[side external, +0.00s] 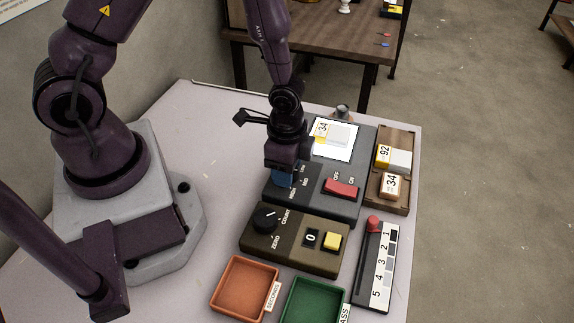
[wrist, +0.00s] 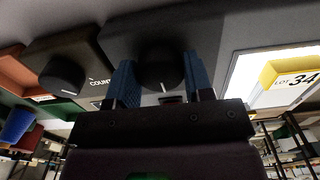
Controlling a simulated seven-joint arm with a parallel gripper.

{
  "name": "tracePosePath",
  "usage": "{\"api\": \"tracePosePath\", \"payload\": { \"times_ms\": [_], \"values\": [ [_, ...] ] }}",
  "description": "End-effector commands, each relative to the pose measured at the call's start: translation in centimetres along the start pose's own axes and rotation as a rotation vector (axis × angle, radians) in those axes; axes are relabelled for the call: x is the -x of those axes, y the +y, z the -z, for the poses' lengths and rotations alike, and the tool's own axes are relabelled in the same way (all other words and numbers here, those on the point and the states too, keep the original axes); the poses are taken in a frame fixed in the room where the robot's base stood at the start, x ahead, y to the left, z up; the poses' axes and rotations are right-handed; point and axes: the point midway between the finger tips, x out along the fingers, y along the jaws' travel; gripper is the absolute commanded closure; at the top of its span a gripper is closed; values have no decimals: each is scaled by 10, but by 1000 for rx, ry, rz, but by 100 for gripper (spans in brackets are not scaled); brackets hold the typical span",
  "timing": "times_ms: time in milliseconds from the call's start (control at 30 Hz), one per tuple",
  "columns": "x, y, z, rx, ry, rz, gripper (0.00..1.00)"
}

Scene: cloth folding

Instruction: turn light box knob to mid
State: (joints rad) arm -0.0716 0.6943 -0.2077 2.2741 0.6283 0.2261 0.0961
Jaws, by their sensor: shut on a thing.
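The light box (side external: 352,205) is a dark grey unit with a bright white panel (side external: 347,151) and a red OFF/ON switch (side external: 341,189). LOW, MID and HIGH labels show beside its knob. My gripper (side external: 284,178) is over the knob and hides it in the side view. In the wrist view the round black knob (wrist: 160,66) sits between the two blue fingers, which are shut on it. A white pointer line on the knob faces the bottom of that view. Which label it points at cannot be told.
A brown counter box (side external: 294,240) with its own black knob (side external: 266,219) and yellow button stands in front. A wooden tray (side external: 400,150) holds tagged blocks at right. Orange (side external: 216,305) and green (side external: 289,318) trays lie nearer. A yellow-white block labelled 34 (side external: 338,134) lies on the panel.

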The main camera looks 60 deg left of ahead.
Motion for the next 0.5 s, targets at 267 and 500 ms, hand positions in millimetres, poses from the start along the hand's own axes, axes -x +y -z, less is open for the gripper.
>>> {"api": "tracePosePath", "payload": {
  "times_ms": [267, 500],
  "values": [
    [1, 0, 0, -49, -2, 1, 77],
    [1, 0, 0, -51, -2, 1, 77]
  ]
}}
